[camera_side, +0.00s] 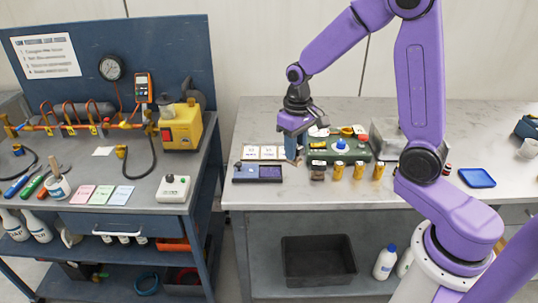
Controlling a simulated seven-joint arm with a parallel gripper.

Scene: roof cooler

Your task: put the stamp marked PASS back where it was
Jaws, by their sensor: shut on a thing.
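My gripper (293,150) points straight down over the right bench, near the dark tray. It is shut on a small upright bluish thing, likely the stamp; the fingers hide much of it and no PASS marking can be read. I cannot tell whether its lower end touches the bench. The dark tray (243,179) with a purple pad lies just left of the gripper. A small dark-based thing (318,170) stands just to the right; I cannot tell whether it is another stamp.
Several brass cylinders (358,171) stand right of the gripper. A green box (358,151) with a blue knob is behind them. White cards (268,153) lie behind the tray. A blue tray (477,178) lies far right. The bench front edge is clear.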

